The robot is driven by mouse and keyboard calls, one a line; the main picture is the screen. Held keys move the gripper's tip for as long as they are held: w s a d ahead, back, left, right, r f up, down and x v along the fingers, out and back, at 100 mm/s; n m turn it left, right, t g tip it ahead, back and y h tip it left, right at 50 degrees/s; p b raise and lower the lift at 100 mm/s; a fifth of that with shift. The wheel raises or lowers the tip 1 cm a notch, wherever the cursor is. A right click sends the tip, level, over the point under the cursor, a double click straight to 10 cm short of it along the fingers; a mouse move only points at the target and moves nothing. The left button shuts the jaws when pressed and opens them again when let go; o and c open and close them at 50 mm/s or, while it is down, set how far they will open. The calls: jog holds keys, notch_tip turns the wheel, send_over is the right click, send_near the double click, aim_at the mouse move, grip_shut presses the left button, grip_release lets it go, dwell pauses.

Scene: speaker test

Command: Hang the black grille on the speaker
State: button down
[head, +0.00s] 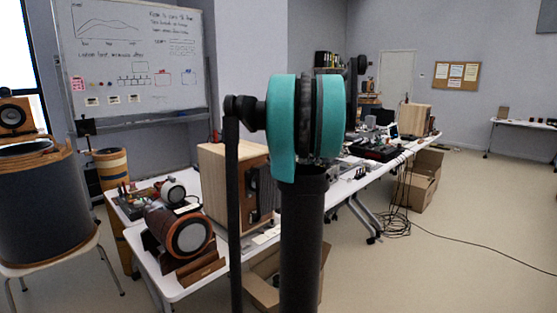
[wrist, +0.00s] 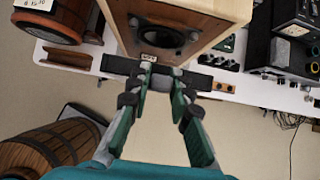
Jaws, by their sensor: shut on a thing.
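The speaker (wrist: 190,12) is a light wooden box with a brown front and a dark round driver, at the top middle of the wrist view. In the head view the speaker (head: 222,180) stands on the white table, its front partly behind my arm. The black grille (wrist: 116,65) shows in the wrist view as a dark bar, nearly edge-on, just below the speaker's front. My gripper (wrist: 161,78) is shut on the grille near its middle. I cannot tell whether the grille touches the speaker. My gripper is hidden in the head view.
A round wooden speaker (head: 182,232) on a cradle stands left of the speaker on the white table (head: 150,262). Black equipment (wrist: 285,45) stands to the right in the wrist view. A wooden barrel (wrist: 45,150) is at lower left. A cardboard box (head: 262,290) sits below the table.

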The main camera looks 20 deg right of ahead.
jog(key=w+a, duration=0.2)
jog(key=w, duration=0.5)
jog(key=shift+a, duration=0.25)
jog(key=shift+w+a, duration=0.15)
jog(key=shift+w, duration=0.1)
dwell(3.5)
jog(key=shift+f, duration=0.55)
dwell(1.6)
jog(key=c, duration=1.3)
grip_release()
jog(key=shift+s, duration=0.1)
